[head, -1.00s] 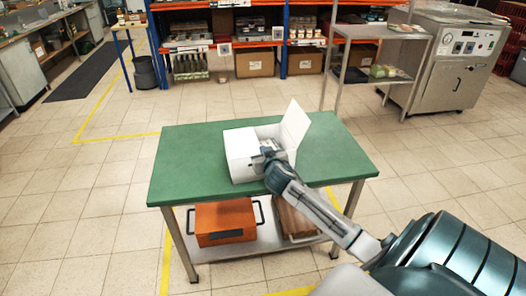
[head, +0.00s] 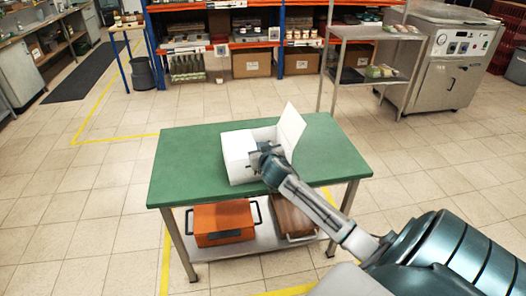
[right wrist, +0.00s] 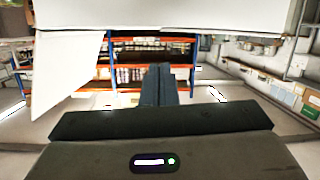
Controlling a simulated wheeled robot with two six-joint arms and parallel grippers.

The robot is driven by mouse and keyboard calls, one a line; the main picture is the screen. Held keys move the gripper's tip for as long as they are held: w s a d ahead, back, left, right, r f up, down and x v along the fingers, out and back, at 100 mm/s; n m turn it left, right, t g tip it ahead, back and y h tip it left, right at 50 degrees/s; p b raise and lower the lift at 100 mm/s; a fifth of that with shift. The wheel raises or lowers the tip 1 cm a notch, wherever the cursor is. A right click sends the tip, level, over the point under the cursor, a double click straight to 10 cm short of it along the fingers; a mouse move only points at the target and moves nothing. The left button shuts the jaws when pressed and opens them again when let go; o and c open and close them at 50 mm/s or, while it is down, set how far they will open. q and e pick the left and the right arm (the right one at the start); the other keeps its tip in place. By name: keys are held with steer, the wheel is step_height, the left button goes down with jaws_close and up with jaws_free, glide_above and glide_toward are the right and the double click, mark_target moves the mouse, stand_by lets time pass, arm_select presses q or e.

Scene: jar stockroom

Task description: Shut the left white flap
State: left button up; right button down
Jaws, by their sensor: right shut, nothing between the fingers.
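A white box (head: 239,172) stands on the green table (head: 185,160). Its right flap (head: 291,128) stands up and leans outward. A white panel, the left flap (head: 238,146), is on the box's left side; I cannot tell how far it is folded over. My right gripper (head: 256,150) is shut and empty, at the box's near right, with its tips beside the left flap's inner edge; contact is unclear. In the right wrist view the shut fingers (right wrist: 158,85) point forward below a broad white panel (right wrist: 160,14). Another white panel (right wrist: 65,75) hangs at left. My left gripper is out of view.
An orange box (head: 222,221) and a brown box (head: 293,217) sit on the table's lower shelf. Behind are stocked orange-and-blue racks (head: 247,43), a steel shelf unit (head: 365,35) and a steel machine (head: 450,70). Floor around the table is clear.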

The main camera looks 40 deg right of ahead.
arm_select(q)
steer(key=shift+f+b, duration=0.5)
steer(key=shift+b, duration=0.65)
arm_select(e)
steer(key=r+v, duration=0.1)
steer(key=v, duration=0.9)
steer(key=shift+s, duration=0.2)
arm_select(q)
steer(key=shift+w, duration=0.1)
arm_select(e)
steer(key=shift+d, duration=0.1)
